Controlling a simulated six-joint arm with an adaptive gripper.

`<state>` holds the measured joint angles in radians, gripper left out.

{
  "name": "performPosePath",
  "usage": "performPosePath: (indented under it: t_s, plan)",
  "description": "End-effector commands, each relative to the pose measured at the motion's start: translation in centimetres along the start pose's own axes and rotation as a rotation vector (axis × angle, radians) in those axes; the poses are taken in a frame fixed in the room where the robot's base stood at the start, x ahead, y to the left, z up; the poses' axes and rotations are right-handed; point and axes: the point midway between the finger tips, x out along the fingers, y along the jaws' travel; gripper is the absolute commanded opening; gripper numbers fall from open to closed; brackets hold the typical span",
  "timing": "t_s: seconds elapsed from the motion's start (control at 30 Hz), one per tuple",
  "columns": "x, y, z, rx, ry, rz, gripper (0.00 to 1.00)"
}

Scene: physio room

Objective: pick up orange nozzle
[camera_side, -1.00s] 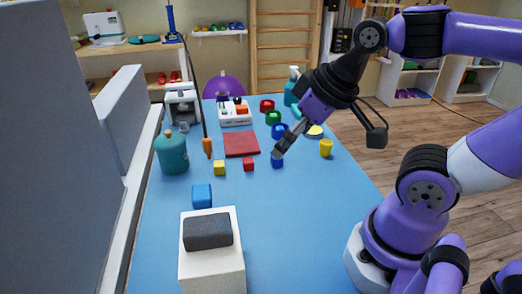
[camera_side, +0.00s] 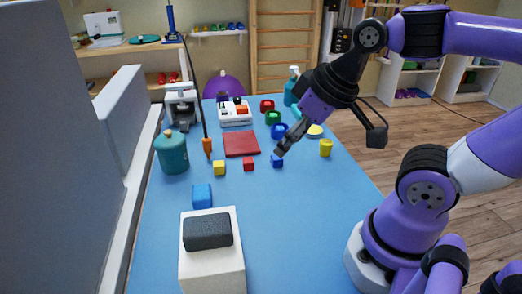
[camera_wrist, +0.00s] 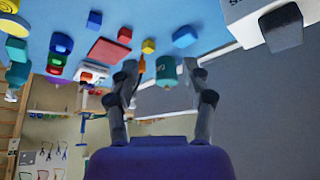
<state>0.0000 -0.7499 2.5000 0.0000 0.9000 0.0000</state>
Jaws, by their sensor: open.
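The orange nozzle (camera_side: 207,146) hangs upright at the end of a dark hose, over the left part of the blue table in the side view. In the wrist view, the orange nozzle (camera_wrist: 141,66) shows small beside the left fingertip, farther away than the fingers. My gripper (camera_side: 281,148) is open and empty in the side view, above the table and to the right of the nozzle, well apart from it. In the wrist view the fingers of my gripper (camera_wrist: 160,68) are spread, with a teal canister seen beyond them.
The teal canister (camera_side: 172,152) stands left of the nozzle. Yellow (camera_side: 219,168), red (camera_side: 248,164) and blue (camera_side: 277,161) blocks lie nearby, with a red pad (camera_side: 241,144) behind. A white box (camera_side: 212,270) stands in front. The table's right front is clear.

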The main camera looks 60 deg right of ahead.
Motion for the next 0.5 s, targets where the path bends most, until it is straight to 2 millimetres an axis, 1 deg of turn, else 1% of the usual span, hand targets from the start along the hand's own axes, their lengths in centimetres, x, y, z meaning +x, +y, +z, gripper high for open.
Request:
performPosePath:
  t_s: [0.33,0.43,0.5]
  plan:
    - [0.1,0.0,-0.2,0.014,-0.001,-0.002,0.57]
    - [0.8,0.0,-1.3,0.097,-0.005,-0.015,0.57]
    - [1.9,-0.1,-2.7,0.216,-0.009,-0.039,0.57]
